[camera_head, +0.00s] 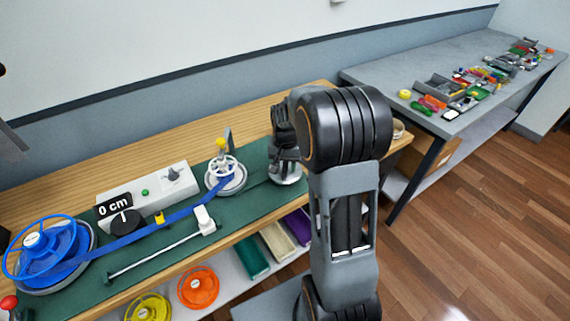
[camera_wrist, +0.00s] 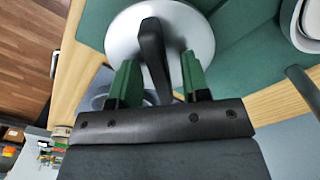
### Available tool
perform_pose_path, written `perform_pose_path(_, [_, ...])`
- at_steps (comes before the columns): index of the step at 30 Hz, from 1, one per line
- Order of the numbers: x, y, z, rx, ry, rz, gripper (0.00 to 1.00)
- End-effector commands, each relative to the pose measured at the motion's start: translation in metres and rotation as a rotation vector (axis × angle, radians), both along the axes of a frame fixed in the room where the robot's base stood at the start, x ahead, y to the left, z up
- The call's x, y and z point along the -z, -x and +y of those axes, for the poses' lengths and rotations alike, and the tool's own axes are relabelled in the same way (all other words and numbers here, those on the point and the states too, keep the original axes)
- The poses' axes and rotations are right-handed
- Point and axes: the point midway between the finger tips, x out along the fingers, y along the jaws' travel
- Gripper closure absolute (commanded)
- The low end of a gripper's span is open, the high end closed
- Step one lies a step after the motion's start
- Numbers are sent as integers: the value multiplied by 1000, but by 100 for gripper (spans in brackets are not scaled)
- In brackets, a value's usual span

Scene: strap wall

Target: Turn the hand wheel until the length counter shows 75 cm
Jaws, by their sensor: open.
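The length counter (camera_head: 115,204) reads "0 cm" on a white box. A white spoked wheel with a yellow knob (camera_head: 222,168) stands on a round base on the green mat. A blue strap (camera_head: 180,214) runs from it to a big blue reel (camera_head: 45,250) at the left. My gripper (camera_wrist: 158,68) is open, its green fingers either side of a dark upright lever (camera_wrist: 152,45) on a round silver base (camera_wrist: 193,32). The base also shows in the head view (camera_head: 288,180), right of the white wheel. Whether the fingers touch the lever I cannot tell.
A white slider on a rod (camera_head: 204,221) lies in front of the strap. Orange (camera_head: 198,288) and yellow (camera_head: 148,308) reels lie on the shelf below, beside several bins. A grey table (camera_head: 425,65) with many small items stands at right. Wooden floor is clear at right.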

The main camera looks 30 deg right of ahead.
Motion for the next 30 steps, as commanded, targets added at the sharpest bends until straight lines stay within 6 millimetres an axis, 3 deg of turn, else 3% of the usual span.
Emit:
perform_pose_path(9, [1,0,0,0,0,0,58])
perform_pose_path(22, [1,0,0,0,0,0,100])
perform_pose_path(30, [1,0,0,14,0,0,100])
